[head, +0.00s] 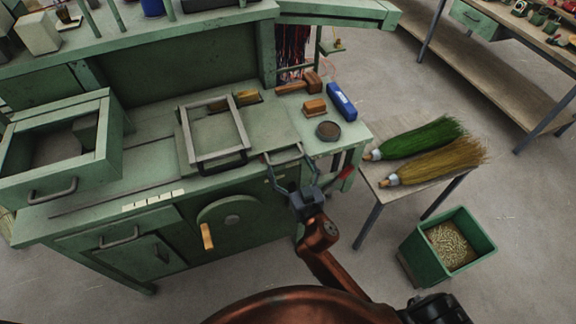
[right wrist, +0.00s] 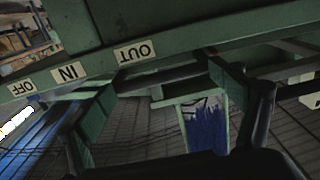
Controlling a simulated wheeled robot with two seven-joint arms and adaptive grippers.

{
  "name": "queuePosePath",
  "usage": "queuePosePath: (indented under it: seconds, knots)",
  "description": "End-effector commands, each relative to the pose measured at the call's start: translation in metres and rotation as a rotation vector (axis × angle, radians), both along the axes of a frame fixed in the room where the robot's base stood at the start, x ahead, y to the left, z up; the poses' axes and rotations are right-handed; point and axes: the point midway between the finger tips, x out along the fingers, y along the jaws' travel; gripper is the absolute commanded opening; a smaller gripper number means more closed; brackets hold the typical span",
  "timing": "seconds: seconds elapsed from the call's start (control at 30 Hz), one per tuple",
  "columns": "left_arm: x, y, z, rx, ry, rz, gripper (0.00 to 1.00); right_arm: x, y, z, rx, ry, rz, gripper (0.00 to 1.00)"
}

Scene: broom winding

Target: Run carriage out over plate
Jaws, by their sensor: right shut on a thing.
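A grey rectangular metal frame (head: 240,121), which looks like the carriage, lies over the green bench top with a dark bar handle at its front. A flat green plate (head: 272,128) lies to its right. My right gripper (head: 283,158) is at the bench's front edge, right of the frame's handle. Its fingers are spread on either side of a dark handle bar (right wrist: 165,79) and closed on it. I cannot tell whether this bar belongs to the carriage. In the right wrist view, OFF, IN and OUT labels (right wrist: 134,53) are on the bench edge. My left gripper is out of view.
A green open-topped box (head: 95,165) is at the left. A mallet (head: 298,85), a blue block (head: 342,101) and a round dark tin (head: 328,131) lie on the bench's right end. Two brooms (head: 430,150) lie on a side table above a green bin (head: 448,246).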

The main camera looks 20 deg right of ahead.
Motion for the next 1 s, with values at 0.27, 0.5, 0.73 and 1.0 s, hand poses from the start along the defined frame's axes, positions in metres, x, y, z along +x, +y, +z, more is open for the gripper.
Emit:
queuePosePath:
  seconds: [0.27,0.5,0.73,1.0]
  knots:
    - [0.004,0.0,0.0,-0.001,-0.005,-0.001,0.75,0.002,-0.004,0.005,0.003,-0.008,-0.008,1.0]
    - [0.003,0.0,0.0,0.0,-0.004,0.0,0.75,0.001,-0.004,0.003,0.002,-0.004,-0.007,1.0]
    - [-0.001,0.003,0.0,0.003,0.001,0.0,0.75,-0.013,-0.003,0.001,0.002,-0.001,-0.006,1.0]
    - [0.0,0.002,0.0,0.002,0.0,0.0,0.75,-0.066,-0.002,0.001,0.005,0.0,-0.008,1.0]
